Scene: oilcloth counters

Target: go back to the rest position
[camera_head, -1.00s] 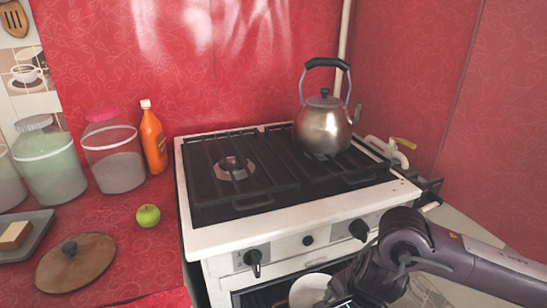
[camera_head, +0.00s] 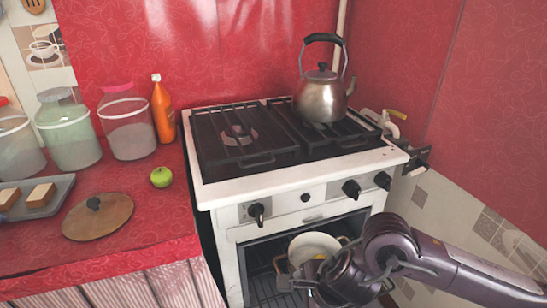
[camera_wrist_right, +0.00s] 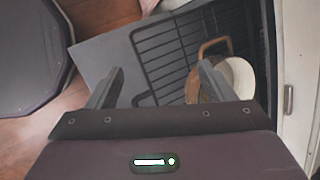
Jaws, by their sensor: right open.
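My right arm comes in from the lower right in the head view, and its gripper (camera_head: 292,284) is in front of the open oven, close to a light pot (camera_head: 314,244) with brownish handles. In the right wrist view the gripper (camera_wrist_right: 161,72) has its two fingers spread wide with nothing between them. The pot (camera_wrist_right: 240,76) shows there to the right of the fingers, partly hidden by the right one. My left gripper is not in view.
The white stove (camera_head: 290,182) carries a steel kettle (camera_head: 322,98) at its back right. An oven rack (camera_wrist_right: 165,50) lies beyond the fingers.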

